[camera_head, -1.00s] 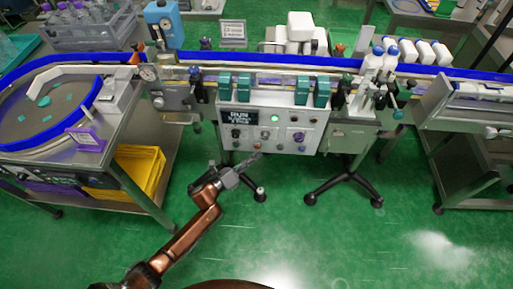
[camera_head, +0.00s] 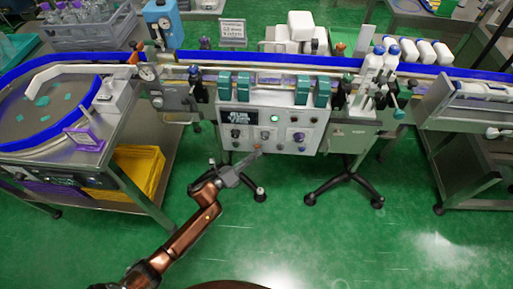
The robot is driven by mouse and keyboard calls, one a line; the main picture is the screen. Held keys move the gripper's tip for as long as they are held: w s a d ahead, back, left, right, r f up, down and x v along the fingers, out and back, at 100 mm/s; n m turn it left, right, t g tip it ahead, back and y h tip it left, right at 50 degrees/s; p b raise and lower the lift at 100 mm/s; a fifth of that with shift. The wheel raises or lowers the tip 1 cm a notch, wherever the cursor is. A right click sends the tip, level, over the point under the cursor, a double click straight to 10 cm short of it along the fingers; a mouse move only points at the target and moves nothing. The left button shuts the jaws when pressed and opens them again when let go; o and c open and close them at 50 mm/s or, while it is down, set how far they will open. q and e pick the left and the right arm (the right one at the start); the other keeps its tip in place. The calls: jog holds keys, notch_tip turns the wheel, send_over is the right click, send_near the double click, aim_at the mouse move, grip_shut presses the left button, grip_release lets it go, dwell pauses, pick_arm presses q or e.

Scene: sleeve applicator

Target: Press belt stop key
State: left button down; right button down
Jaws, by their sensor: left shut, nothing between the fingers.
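A grey control panel (camera_head: 251,134) hangs on the front of the conveyor machine. It has a dark display (camera_head: 238,117), a green lit button (camera_head: 275,118) and several dark knobs and small keys. I cannot read which key is the belt stop key. My left gripper (camera_head: 257,151) is shut and empty. Its tip is at the lower edge of the panel in the picture, just below the row of small keys. I cannot tell if it touches the panel. My right gripper is not in view.
A blue-edged conveyor belt (camera_head: 440,70) runs behind the panel. White bottles (camera_head: 374,62) stand on it at right. A round accumulation table (camera_head: 50,110) is at left, with a yellow crate (camera_head: 140,172) beneath. Black stand legs (camera_head: 345,184) rest on open green floor.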

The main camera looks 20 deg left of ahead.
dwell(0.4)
pick_arm(q)
jog(key=shift+w+a, duration=0.15)
jog(key=shift+w, duration=0.25)
jog(key=shift+s+r, duration=0.1)
dwell(0.5)
jog(key=shift+s+d, duration=0.25)
jog(key=shift+s, duration=0.45)
jog(key=shift+s, duration=0.1)
